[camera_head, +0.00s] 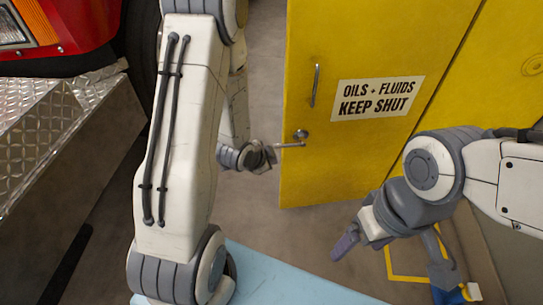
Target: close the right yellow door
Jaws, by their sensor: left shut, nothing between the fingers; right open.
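A yellow door (370,150) labelled "OILS + FLUIDS KEEP SHUT" stands at the upper middle. It has an upright grey pull handle (316,86) and, below it, a small metal lever with a round base (301,134) near its left edge. A dark seam runs along its right side; I cannot tell how far open it is. My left gripper (262,158) is shut and empty, just left of the lever; contact is unclear. My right gripper (352,240) is open and empty, below the door and pointing down-left.
A yellow panel (500,85) continues right of the door. A red vehicle (85,25) and a diamond-plate metal bumper (50,130) fill the left side. A blue object (443,275) is at lower right, near a yellow floor line. Grey floor shows left of the door.

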